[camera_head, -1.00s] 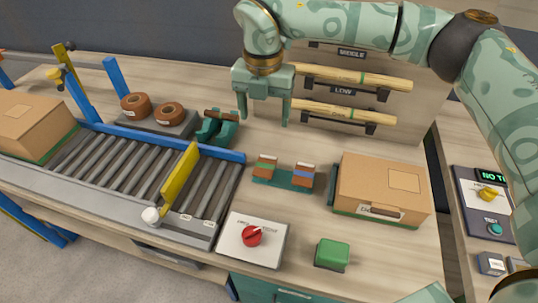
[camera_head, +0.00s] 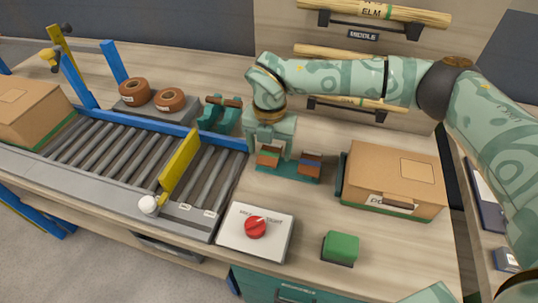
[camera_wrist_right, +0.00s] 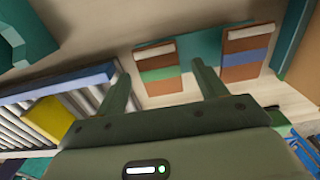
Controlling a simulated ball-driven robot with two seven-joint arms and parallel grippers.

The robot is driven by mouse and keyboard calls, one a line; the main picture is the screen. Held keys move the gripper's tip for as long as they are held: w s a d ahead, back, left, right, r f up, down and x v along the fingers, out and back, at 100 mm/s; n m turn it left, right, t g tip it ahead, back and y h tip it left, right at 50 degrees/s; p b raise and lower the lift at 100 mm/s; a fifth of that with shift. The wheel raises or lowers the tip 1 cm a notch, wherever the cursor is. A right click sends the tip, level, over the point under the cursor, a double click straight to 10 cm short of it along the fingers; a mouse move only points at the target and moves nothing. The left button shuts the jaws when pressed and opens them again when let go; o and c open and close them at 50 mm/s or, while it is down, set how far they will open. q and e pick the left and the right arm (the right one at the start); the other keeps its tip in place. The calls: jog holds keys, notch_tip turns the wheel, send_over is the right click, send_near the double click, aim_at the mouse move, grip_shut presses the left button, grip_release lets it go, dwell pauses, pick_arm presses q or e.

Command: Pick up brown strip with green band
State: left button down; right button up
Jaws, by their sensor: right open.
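The brown strip with a green band (camera_head: 268,158) stands at the left end of a dark green holder (camera_head: 290,172), its top pale. A similar brown strip with a blue band (camera_head: 310,165) stands at the right end. My right gripper (camera_head: 270,146) is directly at the green-banded strip and partly covers it. In the right wrist view the open gripper (camera_wrist_right: 165,80) has one finger on each side of the green-banded strip (camera_wrist_right: 158,70), and the blue-banded strip (camera_wrist_right: 247,57) is outside the right finger. Contact cannot be told. My left gripper is out of view.
A cardboard box (camera_head: 393,178) stands close to the right of the holder. A white panel with a red knob (camera_head: 256,228) and a green block (camera_head: 340,246) are in front. A roller conveyor (camera_head: 110,150) with a yellow gate (camera_head: 180,162) runs at left.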

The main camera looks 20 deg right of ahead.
jog(key=shift+s+r, duration=0.1)
jog(key=shift+r, duration=0.05)
jog(key=shift+f, duration=0.3)
dwell(0.4)
jog(key=c, duration=1.1)
